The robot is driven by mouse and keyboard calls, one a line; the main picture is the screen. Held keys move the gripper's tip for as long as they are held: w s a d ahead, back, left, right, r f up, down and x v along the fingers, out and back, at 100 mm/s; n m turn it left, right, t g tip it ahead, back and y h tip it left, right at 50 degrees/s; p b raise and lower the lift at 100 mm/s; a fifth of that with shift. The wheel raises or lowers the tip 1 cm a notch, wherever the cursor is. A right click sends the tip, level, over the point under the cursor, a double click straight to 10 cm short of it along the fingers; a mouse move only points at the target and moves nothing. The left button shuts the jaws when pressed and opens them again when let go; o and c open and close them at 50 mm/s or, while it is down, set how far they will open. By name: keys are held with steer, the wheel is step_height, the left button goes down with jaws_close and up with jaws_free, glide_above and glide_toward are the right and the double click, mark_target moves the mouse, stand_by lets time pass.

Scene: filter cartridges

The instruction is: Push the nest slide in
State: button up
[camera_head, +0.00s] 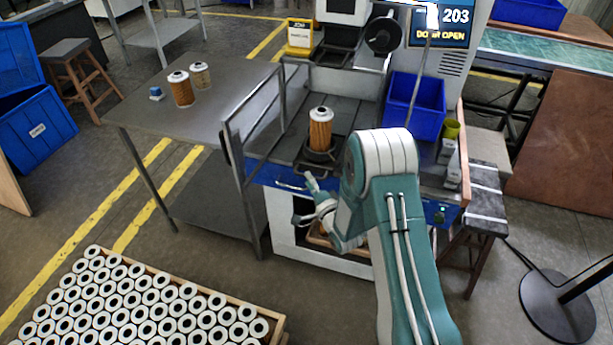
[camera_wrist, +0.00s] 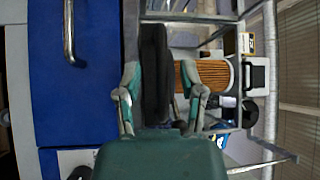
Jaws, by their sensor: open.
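An orange pleated filter cartridge with a white top (camera_head: 320,130) stands upright on the dark nest slide (camera_head: 316,168) in the machine's open bay. The cartridge also shows, turned sideways, in the wrist view (camera_wrist: 213,73). The front of the slide reaches the bay's front edge. My gripper (camera_head: 306,198) is in front of the bay, just below the slide's front. In the wrist view my gripper (camera_wrist: 159,72) has its two fingers apart, with a dark bar (camera_wrist: 154,75), seemingly the slide's front, showing between them. Contact cannot be told.
A display (camera_head: 441,22) reads "DOOR OPEN". A blue bin (camera_head: 415,97) stands right of the bay. A side table (camera_head: 215,103) at left carries two more cartridges. A framed clear panel (camera_head: 262,112) borders the bay's left. A tray of white-ended cartridges (camera_head: 277,325) lies in front.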

mark_target(314, 170)
steer(key=shift+x, duration=1.1)
jaws_close()
steer(key=shift+w+d+f, duration=0.1)
steer(key=shift+w+d, duration=0.15)
steer(key=shift+w, duration=0.5)
steer(key=shift+w+d, duration=0.25)
steer(key=shift+w, duration=0.45)
steer(key=shift+w+d+f, duration=0.1)
steer(key=shift+w+d, duration=0.15)
steer(key=shift+w, duration=0.5)
jaws_free()
steer(key=r+v, duration=0.1)
steer(key=v, duration=0.6)
steer(key=shift+s+d+f, duration=0.15)
steer(key=shift+s+f, duration=0.3)
steer(key=shift+f, duration=0.05)
